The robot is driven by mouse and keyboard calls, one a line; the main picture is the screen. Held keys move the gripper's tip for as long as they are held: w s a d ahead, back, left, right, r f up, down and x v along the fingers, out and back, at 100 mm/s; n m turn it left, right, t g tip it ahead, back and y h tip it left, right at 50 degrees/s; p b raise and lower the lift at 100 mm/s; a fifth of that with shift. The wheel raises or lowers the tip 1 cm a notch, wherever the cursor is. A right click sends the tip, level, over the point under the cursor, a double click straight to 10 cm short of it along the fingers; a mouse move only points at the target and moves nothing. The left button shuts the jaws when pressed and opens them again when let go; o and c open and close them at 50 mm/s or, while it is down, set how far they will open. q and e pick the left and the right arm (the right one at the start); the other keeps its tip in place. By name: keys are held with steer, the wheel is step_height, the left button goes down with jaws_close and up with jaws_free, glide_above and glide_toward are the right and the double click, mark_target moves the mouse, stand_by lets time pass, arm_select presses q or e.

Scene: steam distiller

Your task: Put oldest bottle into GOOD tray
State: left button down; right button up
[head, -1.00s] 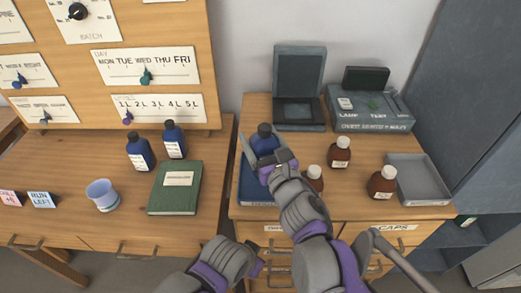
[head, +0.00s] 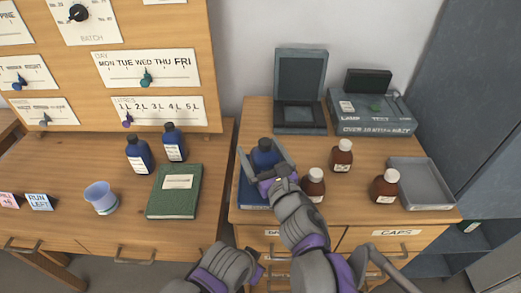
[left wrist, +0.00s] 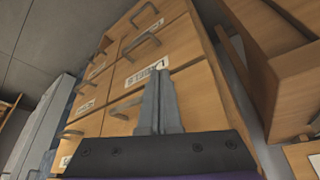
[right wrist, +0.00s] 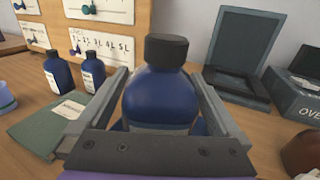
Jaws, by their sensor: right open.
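A dark blue bottle with a black cap (head: 265,150) stands at the blue tray (head: 250,197) on the right-hand cabinet. My right gripper (head: 262,158) is open, with its fingers on either side of this bottle; the bottle (right wrist: 160,95) fills the gap in the right wrist view. I cannot tell whether the fingers touch it. Two other blue bottles (head: 138,155) (head: 174,142) stand on the left desk. Several brown bottles (head: 341,155) with white caps stand right of my right gripper. A grey tray (head: 425,190) is at the right. My left gripper (left wrist: 157,100) is shut, low before the drawers. No tray lettering is readable.
A green book (head: 174,192) and a pale blue cup (head: 101,197) are on the left desk. A grey open-lidded box (head: 300,95) and a labelled grey device (head: 370,115) stand at the back of the cabinet. Drawers (left wrist: 110,110) face my left gripper.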

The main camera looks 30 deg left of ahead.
steer(key=p+v, duration=0.1)
steer(key=v, duration=1.1)
steer(key=shift+r, duration=0.1)
